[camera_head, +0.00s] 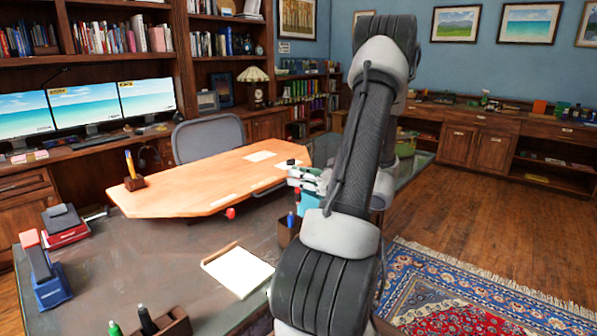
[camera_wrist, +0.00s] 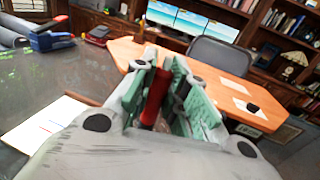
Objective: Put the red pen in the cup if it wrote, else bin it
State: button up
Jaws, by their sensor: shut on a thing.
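My gripper (camera_head: 310,180) is shut on the red pen (camera_wrist: 155,98), which stands roughly upright between the green finger pads in the wrist view. In the head view the pen shows only as a small red bit by the fingers. A dark brown cup (camera_head: 286,234) with a blue pen in it stands on the grey desk, just below my gripper and partly behind my arm. A white paper pad (camera_head: 238,272) lies to its left; in the wrist view the paper (camera_wrist: 45,122) bears a short red stroke and a blue one. I cannot make out a bin.
A wooden desktop (camera_head: 200,185) with papers and a pencil holder (camera_head: 134,180) lies beyond the grey desk. A pen tray (camera_head: 172,325) is at the front. A stapler (camera_head: 48,280) sits at left. A small red knob-like thing (camera_head: 231,213) is near the wooden edge.

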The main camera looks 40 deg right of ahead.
aim_at(298, 201)
jog(key=shift+f, duration=3.85)
jog(key=o, duration=0.9)
jog(key=v, duration=1.2)
jog(key=shift+w+f, duration=0.1)
